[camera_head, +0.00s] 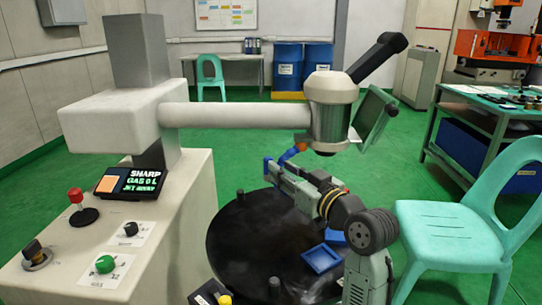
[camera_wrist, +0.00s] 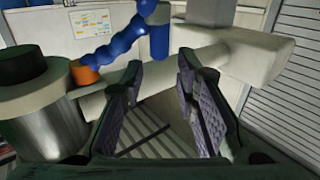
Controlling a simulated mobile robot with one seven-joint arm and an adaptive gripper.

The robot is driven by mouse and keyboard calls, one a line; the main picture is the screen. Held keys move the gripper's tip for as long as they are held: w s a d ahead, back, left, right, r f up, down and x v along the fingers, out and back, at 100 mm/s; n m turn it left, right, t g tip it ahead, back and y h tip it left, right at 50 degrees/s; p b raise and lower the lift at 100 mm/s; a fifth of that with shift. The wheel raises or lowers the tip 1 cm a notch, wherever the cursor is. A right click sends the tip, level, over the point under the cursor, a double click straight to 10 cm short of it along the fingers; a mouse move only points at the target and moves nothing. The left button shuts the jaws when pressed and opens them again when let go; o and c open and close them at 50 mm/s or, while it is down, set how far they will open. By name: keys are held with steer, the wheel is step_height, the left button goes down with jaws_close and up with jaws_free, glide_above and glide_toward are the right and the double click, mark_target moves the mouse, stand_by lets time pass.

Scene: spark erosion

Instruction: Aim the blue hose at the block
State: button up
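The blue hose (camera_wrist: 112,45) is a jointed, beaded line in the wrist view. It runs from an orange fitting (camera_wrist: 84,73) up to the top edge and ends in a smooth blue nozzle (camera_wrist: 160,40). In the head view the hose (camera_head: 286,158) hangs below the machine head (camera_head: 330,100), its nozzle (camera_head: 267,167) at the left. My gripper (camera_wrist: 160,68) is open, with nothing between its fingers. The nozzle shows just above the fingertips; contact cannot be told. In the head view my gripper (camera_head: 279,177) is close to the nozzle. I cannot make out the block.
A round black table (camera_head: 235,245) lies under my arm, with a blue tray (camera_head: 320,258) on it. The machine's control cabinet (camera_head: 150,235) is at left. A turquoise chair (camera_head: 455,235) and a workbench (camera_head: 480,110) stand at right. Green floor is free behind.

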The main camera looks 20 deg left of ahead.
mark_target(268, 157)
steer(key=p+x, duration=0.1)
steer(key=x, duration=0.6)
steer(key=shift+w+a, duration=0.15)
steer(key=shift+c, duration=0.4)
jaws_close()
